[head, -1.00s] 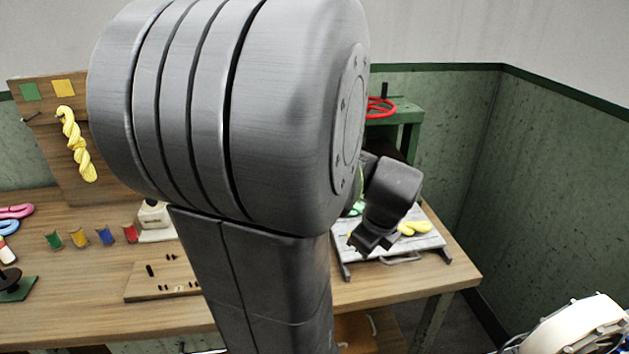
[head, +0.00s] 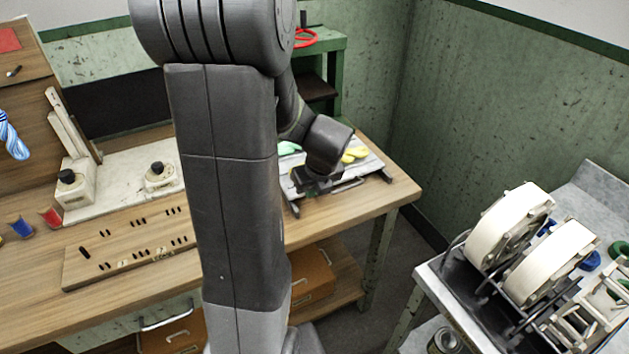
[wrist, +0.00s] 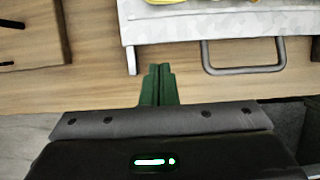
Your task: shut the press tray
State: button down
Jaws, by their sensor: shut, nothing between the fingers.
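The press tray (head: 374,166) is a pale grey tray with a front bar handle (head: 350,187), pulled out from the green press (head: 335,90) at the right end of the wooden bench. A yellow skein (head: 354,154) and a green skein (head: 289,147) lie on it. My gripper (head: 318,187) is low at the front of the tray, partly hidden by my wrist. In the wrist view my gripper (wrist: 160,68) is shut and empty, with green fingers just short of the tray's front edge (wrist: 225,26). The handle (wrist: 244,69) is to their right, apart from them.
An open drawer or box (head: 312,278) shows below. A metal table with white reels (head: 510,225) stands at the right. My arm hides the middle.

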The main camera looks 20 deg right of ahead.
jog(key=shift+x, duration=0.9)
jog(key=shift+w+a+r+p, duration=0.15)
jog(key=shift+w+p, duration=0.2)
jog(key=shift+w, duration=1.6)
